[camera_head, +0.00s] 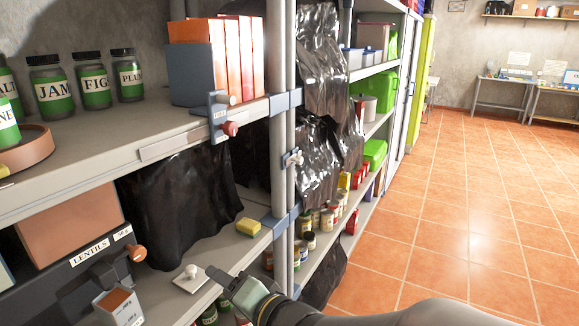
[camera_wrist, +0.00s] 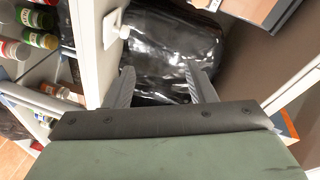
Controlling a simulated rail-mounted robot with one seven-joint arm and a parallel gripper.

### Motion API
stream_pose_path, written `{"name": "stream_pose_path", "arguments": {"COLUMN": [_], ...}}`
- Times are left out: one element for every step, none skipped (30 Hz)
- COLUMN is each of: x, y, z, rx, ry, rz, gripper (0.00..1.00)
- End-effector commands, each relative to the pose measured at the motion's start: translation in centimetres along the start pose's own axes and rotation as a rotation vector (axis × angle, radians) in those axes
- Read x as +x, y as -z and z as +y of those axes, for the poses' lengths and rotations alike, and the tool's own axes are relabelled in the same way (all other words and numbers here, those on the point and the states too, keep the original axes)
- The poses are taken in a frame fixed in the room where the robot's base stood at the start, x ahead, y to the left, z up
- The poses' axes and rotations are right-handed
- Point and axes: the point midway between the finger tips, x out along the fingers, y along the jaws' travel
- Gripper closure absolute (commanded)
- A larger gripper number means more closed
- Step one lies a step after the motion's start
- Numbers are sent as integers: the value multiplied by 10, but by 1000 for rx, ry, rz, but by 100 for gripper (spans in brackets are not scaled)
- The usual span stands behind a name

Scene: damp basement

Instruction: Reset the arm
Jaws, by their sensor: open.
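My gripper (camera_wrist: 163,88) is open in the wrist view, its two grey fingers spread apart with nothing between them. Beyond the fingers is a shiny black plastic sheet (camera_wrist: 172,50); whether a finger touches it I cannot tell. In the head view my gripper (camera_head: 222,280) is at the bottom middle, close to the front edge of the lower shelf, beside a small white plate with a knob (camera_head: 190,278). My arm comes in from the lower right.
The upper shelf (camera_head: 90,185) holds labelled jars (camera_head: 95,85) and orange binders (camera_head: 215,60). A yellow sponge (camera_head: 248,227) lies on the lower shelf near a metal post (camera_head: 283,130). Cans (camera_head: 325,218) stand farther right. The tiled floor (camera_head: 470,210) at right is clear.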

Motion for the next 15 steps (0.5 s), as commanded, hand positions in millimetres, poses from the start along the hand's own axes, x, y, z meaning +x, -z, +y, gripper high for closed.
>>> {"name": "stream_pose_path", "arguments": {"x": [-8,-15,-28,-40,-54,-74,-90,-107,-131,-149,-166,-188,-203,-216,-232], "y": [20,33,50,62,72,83,88,92,93,92,89,82,76,69,58], "z": [19,33,53,68,83,101,113,124,138,146,154,160,164,166,168], "rx": [-77,-129,-196,-241,-281,-323,-348,-366,-381,-385,-385,-377,-365,-354,-336], "ry": [-109,-192,-312,-408,-504,-629,-719,-807,-917,-991,-1057,-1129,-1172,-1204,-1232], "rz": [61,96,132,150,159,157,142,119,73,28,-25,-104,-168,-232,-318], "gripper": [50,50,50,50,50,50,50,50,50,50,50,50,50,50,50]}}
